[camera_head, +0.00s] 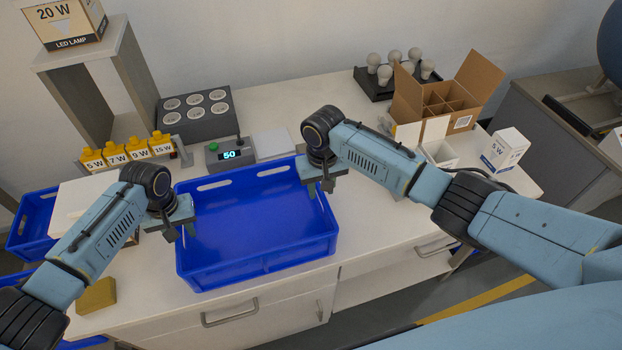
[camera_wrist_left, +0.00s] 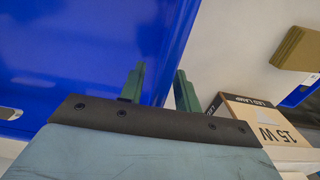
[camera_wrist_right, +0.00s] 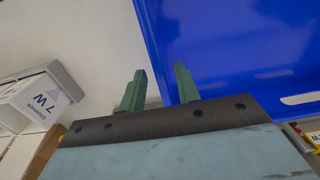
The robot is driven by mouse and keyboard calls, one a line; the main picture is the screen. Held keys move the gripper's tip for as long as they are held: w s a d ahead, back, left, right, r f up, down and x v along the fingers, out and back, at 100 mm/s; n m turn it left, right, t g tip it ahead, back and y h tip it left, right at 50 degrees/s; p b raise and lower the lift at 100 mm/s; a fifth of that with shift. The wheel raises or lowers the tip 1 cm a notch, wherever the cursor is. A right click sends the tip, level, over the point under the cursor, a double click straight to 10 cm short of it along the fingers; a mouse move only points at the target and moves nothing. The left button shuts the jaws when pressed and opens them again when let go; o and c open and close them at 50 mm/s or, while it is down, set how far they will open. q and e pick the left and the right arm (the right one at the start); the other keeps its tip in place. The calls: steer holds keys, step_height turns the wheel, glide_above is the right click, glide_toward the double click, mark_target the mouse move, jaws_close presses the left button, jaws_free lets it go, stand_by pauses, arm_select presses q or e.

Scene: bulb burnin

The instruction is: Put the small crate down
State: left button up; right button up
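The blue crate (camera_head: 258,271) stands upright and looks empty, at the front edge of the white table. I cannot tell for sure whether its bottom rests fully on the table. My left gripper (camera_head: 182,234) is at the crate's left wall, fingers apart; in the left wrist view (camera_wrist_left: 160,85) the wall's edge runs between the fingers with gaps showing. My right gripper (camera_head: 322,186) is at the right wall, fingers apart; in the right wrist view (camera_wrist_right: 160,85) the wall's edge also passes between them.
Behind the crate are a tester with a display reading 50 (camera_head: 226,154) and a grey socket block (camera_head: 198,115). Blue crates (camera_head: 33,222) sit lower left.

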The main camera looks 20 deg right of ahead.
arm_select(q)
step_height(320, 180, up, 11)
steer(key=shift+f, duration=0.2)
steer(key=shift+r, duration=0.5)
arm_select(e)
steer(key=shift+r, duration=0.2)
step_height(320, 180, up, 12)
steer(key=shift+f, duration=0.15)
